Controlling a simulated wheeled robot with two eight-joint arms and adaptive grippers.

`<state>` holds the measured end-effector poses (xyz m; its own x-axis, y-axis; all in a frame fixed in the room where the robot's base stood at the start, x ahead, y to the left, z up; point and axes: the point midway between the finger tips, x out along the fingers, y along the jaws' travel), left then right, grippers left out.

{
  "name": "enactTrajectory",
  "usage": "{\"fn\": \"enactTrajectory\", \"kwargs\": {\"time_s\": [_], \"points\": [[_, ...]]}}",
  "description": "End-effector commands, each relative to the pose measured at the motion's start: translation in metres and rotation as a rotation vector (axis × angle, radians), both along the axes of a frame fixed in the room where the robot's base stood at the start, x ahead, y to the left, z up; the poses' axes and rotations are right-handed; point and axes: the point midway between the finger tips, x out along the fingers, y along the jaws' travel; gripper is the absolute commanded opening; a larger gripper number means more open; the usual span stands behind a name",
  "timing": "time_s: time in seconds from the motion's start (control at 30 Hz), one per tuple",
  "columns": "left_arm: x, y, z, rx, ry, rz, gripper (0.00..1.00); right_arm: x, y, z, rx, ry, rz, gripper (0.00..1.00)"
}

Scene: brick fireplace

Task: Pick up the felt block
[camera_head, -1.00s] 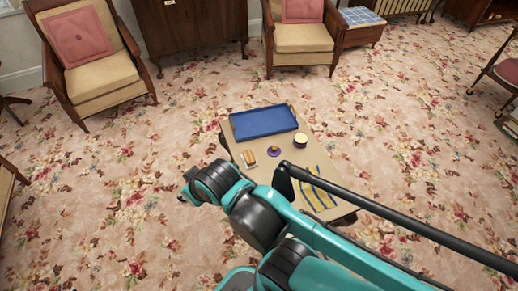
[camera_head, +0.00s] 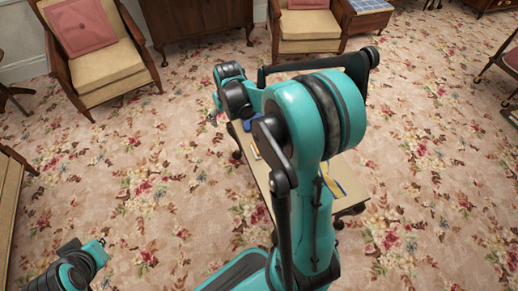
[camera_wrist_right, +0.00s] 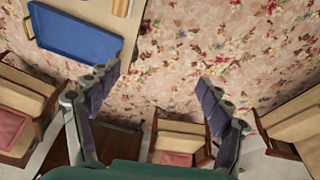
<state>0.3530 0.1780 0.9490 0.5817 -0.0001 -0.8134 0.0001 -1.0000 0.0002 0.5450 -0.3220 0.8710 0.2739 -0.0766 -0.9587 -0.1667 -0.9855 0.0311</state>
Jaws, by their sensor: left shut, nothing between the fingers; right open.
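A small tan-and-brown item (camera_wrist_right: 121,7) lies on the table beside the blue tray, cut by the top edge of the right wrist view. It may be the felt block; I cannot tell for sure. In the head view my right arm hides most of the tabletop. My right gripper (camera_wrist_right: 160,85) is open and empty, with floor between its fingers, off to the side of the table. In the head view it shows (camera_head: 213,117) near the table's far left corner. My left gripper (camera_head: 102,244) is shut and empty at lower left, over the floor, apart from the table.
The low table (camera_head: 253,190) carries the blue tray (camera_wrist_right: 75,32) and a striped cloth (camera_head: 335,187). Armchairs (camera_head: 100,58) and a wooden cabinet (camera_head: 190,20) stand behind. Open carpet lies left and right of the table.

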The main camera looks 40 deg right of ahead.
Motion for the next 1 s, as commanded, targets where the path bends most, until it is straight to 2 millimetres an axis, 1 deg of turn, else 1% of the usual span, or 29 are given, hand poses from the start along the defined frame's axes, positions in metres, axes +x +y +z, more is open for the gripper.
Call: {"fn": "enactTrajectory", "kwargs": {"time_s": [0.03,0.1,0.17,0.2,0.27,0.3,0.47,0.5,0.6,0.7,0.73,0.8,0.87,1.0], "points": [[0.000,0.000,0.002,0.000,0.000,0.000,0.00,0.011,-0.014,-0.014,0.004,0.019,-0.014,0.79],[0.000,0.000,0.004,0.000,0.000,0.000,0.00,0.021,-0.031,-0.036,0.010,0.047,-0.028,0.79],[0.000,0.000,0.006,0.000,0.000,0.000,0.00,0.028,-0.045,-0.056,0.016,0.070,-0.041,0.79],[0.000,0.000,0.007,0.000,0.000,0.000,0.00,0.032,-0.055,-0.070,0.021,0.087,-0.048,0.79],[0.000,0.000,0.008,0.000,0.000,0.000,0.00,0.036,-0.069,-0.092,0.027,0.110,-0.060,0.79],[0.000,0.000,0.009,0.000,0.000,0.000,0.00,0.038,-0.078,-0.107,0.033,0.125,-0.069,0.79],[0.000,0.000,0.013,0.000,0.000,0.000,0.00,0.038,-0.112,-0.173,0.055,0.185,-0.099,0.79],[0.000,0.000,0.014,0.000,0.000,0.000,0.00,0.036,-0.119,-0.189,0.062,0.199,-0.107,0.79],[0.000,0.000,0.016,0.000,0.000,0.000,0.00,0.029,-0.133,-0.224,0.075,0.229,-0.122,0.79],[0.000,0.000,0.017,0.000,0.000,0.000,0.00,0.022,-0.143,-0.252,0.085,0.250,-0.131,0.79],[0.000,0.000,0.017,0.000,0.000,0.000,0.00,0.020,-0.145,-0.258,0.089,0.256,-0.134,0.79],[0.000,0.000,0.018,0.000,0.000,0.000,0.00,0.017,-0.148,-0.269,0.093,0.264,-0.138,0.79],[0.000,0.000,0.017,0.000,0.000,0.000,0.00,0.015,-0.150,-0.276,0.095,0.269,-0.140,0.79],[0.000,0.000,0.012,0.000,0.000,0.000,0.00,0.013,-0.151,-0.293,0.098,0.273,-0.142,0.79]]}}
